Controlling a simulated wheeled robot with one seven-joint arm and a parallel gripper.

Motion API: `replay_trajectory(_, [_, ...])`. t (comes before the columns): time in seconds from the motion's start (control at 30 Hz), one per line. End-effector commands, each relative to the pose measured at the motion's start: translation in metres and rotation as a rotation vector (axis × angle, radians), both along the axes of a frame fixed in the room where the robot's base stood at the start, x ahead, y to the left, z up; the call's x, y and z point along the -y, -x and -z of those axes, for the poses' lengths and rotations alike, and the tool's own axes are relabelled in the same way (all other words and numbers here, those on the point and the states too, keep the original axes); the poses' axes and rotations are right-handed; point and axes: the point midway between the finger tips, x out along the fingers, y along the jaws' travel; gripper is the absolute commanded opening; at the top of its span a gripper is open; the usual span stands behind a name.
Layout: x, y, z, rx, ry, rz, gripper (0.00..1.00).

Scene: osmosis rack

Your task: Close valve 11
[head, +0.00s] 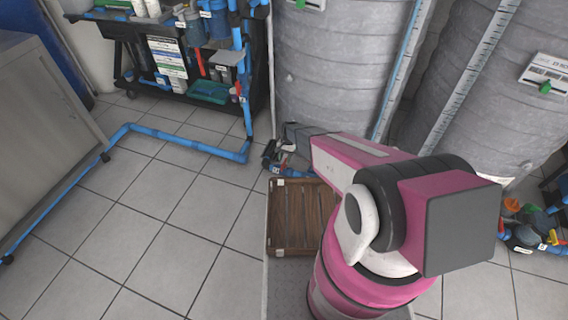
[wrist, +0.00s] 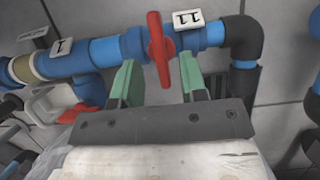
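Valve 11 is in the wrist view, with a red lever handle (wrist: 160,50) on a blue pipe and a white "11" tag (wrist: 187,18), upside down, just right of it. The lever stands across the pipe. My gripper (wrist: 160,82) is open, with one green finger on each side of the lever's near end. Gaps show between the lever and both fingers. In the head view my arm reaches to the pipework at the foot of the grey tank, and the valve's lever cannot be made out there.
A "1" tag (wrist: 62,47) sits on the pipe to the left, and a black elbow (wrist: 242,38) ends it on the right. A grey tank (head: 330,70) stands behind my arm. A wooden crate (head: 288,250) is beside my arm. Blue floor pipe (head: 190,143) runs left. Tiled floor is clear there.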

Motion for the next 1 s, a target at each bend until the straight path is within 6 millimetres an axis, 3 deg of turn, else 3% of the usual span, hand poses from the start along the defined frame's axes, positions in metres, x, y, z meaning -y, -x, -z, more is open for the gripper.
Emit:
replay_trajectory(0.2, [0.006, -0.015, -0.04, 0.002, 0.0, 0.001, 0.39])
replay_trajectory(0.4, [0.009, -0.023, -0.061, 0.001, 0.0, 0.002, 0.39])
replay_trajectory(1.0, [0.01, -0.026, -0.067, 0.0, 0.0, 0.001, 0.39])
